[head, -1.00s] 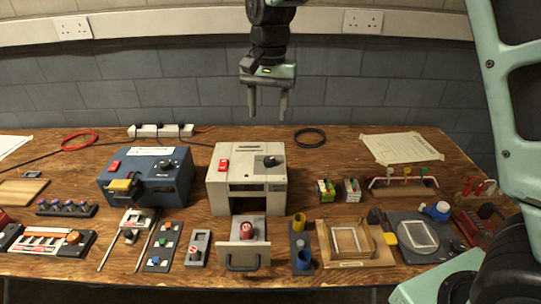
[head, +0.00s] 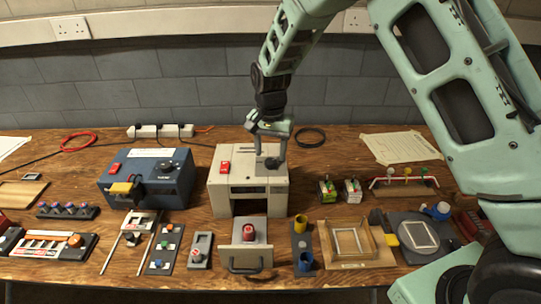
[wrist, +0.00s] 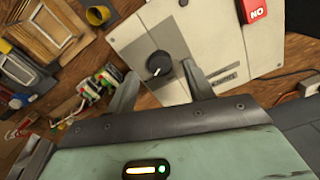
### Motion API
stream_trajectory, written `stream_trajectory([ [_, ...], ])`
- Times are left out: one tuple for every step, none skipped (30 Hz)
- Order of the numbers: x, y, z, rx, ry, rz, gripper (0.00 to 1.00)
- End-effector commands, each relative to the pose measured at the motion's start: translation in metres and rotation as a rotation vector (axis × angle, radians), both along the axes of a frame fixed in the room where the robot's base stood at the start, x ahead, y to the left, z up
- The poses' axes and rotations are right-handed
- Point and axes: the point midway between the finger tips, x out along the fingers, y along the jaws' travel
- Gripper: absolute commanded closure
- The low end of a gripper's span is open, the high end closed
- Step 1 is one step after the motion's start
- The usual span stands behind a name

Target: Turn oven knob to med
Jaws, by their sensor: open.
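The oven is a cream box (head: 235,197) in the middle of the bench. Its black knob (head: 271,163) is on the top face at the right, and it also shows in the wrist view (wrist: 159,63) with a white pointer line. My gripper (head: 270,155) is open above the oven top, its fingers pointing down. In the wrist view my gripper's fingertips (wrist: 160,76) stand to either side of the knob, with the knob near the gap between them. I cannot tell whether either finger touches it. Position labels around the knob are too small to read.
A red switch (head: 225,167) is on the oven top at the left. A blue machine (head: 148,178) stands to the left. Small terminal blocks (head: 328,190) stand close to the right.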

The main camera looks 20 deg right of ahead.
Motion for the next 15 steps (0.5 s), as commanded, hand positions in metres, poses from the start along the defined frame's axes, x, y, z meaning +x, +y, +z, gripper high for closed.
stream_trajectory([
  [0.000,0.000,-0.008,0.000,0.002,0.000,0.48],
  [0.000,0.000,-0.011,0.000,0.002,0.000,0.48],
  [0.000,0.000,-0.015,0.000,0.002,0.000,0.48],
  [0.000,0.000,-0.018,0.001,0.001,0.000,0.48],
  [0.000,0.000,-0.021,0.001,0.001,-0.001,0.48],
  [0.000,0.000,-0.023,0.001,0.001,-0.001,0.48],
  [0.000,0.000,-0.025,0.001,0.001,-0.001,0.48],
  [0.000,0.000,-0.026,0.000,0.000,-0.001,0.48],
  [0.000,0.000,-0.027,0.001,-0.001,-0.001,0.48],
  [0.000,0.000,-0.028,0.001,-0.001,-0.001,0.48],
  [0.000,0.000,-0.028,0.001,-0.001,0.000,0.48],
  [0.000,0.000,-0.028,0.001,-0.001,0.000,0.48],
  [0.000,0.000,-0.028,0.000,-0.001,0.000,0.48],
  [0.000,0.000,-0.028,0.000,-0.001,0.000,0.48],
  [0.000,0.000,-0.028,0.001,-0.001,0.000,0.48],
])
